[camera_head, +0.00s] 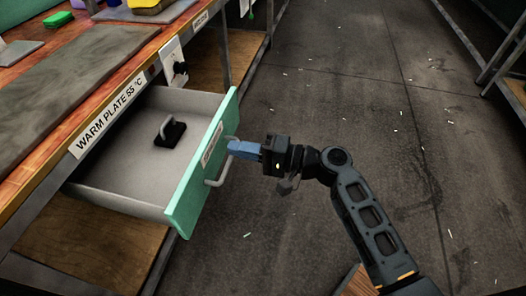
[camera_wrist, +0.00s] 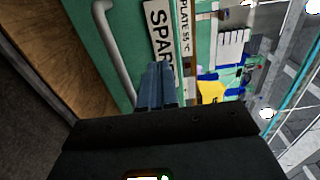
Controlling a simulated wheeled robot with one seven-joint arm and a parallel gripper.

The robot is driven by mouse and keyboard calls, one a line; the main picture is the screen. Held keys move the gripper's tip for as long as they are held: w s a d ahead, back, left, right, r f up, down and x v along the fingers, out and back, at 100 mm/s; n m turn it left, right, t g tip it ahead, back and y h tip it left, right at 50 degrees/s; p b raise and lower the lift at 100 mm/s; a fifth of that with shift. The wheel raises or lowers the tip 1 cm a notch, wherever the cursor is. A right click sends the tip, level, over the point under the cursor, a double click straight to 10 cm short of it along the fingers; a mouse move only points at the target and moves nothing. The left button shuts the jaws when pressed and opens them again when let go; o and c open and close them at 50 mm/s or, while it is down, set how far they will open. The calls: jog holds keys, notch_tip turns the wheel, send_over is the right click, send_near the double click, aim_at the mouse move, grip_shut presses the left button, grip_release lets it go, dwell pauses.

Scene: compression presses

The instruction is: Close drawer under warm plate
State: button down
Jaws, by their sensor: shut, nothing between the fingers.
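The drawer under the warm plate is pulled out, with a green front (camera_head: 203,165) and a pale grey inside. A black object with a grey handle (camera_head: 171,131) lies in it. The drawer front carries a grey bar handle (camera_head: 222,166) and a partly hidden label. The warm plate (camera_head: 70,85) is a dark slab on the bench above, marked "WARM PLATE 55 °C". My gripper (camera_head: 232,147) is shut and empty, with its blue fingertips at the drawer front near the handle's upper end. In the wrist view the fingertips (camera_wrist: 157,72) point at the front beside the handle (camera_wrist: 116,50); contact is unclear.
A white socket box with a black plug (camera_head: 175,62) is on the bench edge beyond the drawer. A wooden lower shelf (camera_head: 90,245) lies beneath. The grey floor (camera_head: 330,60) right of the drawer is largely clear, with small white scraps.

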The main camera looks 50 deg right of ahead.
aim_at(213, 144)
jog(key=shift+x, duration=1.75)
jog(key=b+x, duration=0.5)
jog(key=x, duration=1.6)
jog(key=shift+w+a+b, duration=0.1)
jog(key=shift+b, duration=0.25)
jog(key=shift+w+a, duration=0.15)
jog(key=shift+w, duration=0.15)
jog(key=shift+w+a+r, duration=0.1)
jog(key=shift+w+a, duration=0.05)
jog(key=shift+a, duration=0.1)
